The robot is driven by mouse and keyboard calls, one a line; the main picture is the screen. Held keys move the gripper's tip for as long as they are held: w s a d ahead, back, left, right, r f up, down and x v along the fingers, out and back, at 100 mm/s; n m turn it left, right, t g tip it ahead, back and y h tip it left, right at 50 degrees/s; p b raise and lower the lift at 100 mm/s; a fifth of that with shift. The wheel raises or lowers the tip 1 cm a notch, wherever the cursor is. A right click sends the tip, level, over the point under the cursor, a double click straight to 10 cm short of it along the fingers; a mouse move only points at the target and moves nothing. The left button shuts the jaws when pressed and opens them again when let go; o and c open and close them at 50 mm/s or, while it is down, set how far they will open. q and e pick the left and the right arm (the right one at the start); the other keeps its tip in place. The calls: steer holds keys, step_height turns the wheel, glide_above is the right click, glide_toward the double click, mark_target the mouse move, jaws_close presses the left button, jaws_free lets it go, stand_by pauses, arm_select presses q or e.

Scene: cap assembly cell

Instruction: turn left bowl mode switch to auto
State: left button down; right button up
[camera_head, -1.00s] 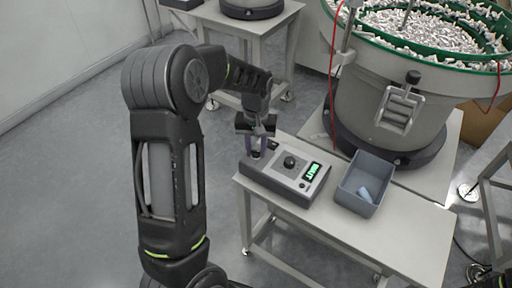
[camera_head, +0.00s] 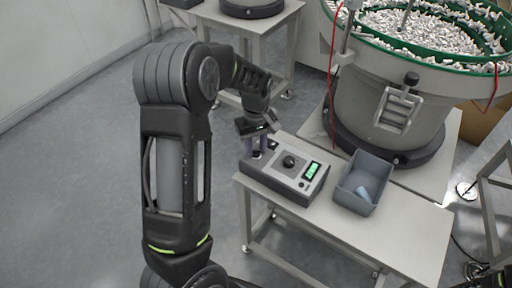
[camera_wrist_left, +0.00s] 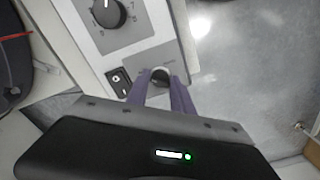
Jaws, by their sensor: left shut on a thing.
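The control box (camera_head: 285,180) sits on the left end of the table. It has a large dial (camera_head: 290,161), a green-lit display (camera_head: 311,171) and, at its left end, the mode switch, a small dark knob that shows in the left wrist view (camera_wrist_left: 159,76). My left gripper (camera_head: 258,153) points down at that end of the box. In the left wrist view its purple fingers (camera_wrist_left: 160,84) are shut on the knob, one on each side. The printed mode marks are too small to read. My right gripper is not in view.
A blue-grey bin (camera_head: 363,183) with a pale part in it stands right of the box. Behind it is the large bowl feeder (camera_head: 378,98) with a green rim, full of small parts. A black rocker switch (camera_wrist_left: 119,81) lies beside the knob. The table front (camera_head: 395,222) is clear.

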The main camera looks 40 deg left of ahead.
mark_target(256, 150)
arm_select(q)
steer(key=c, duration=1.1)
jaws_free()
step_height(256, 150, up, 8)
steer(key=shift+f, duration=0.1)
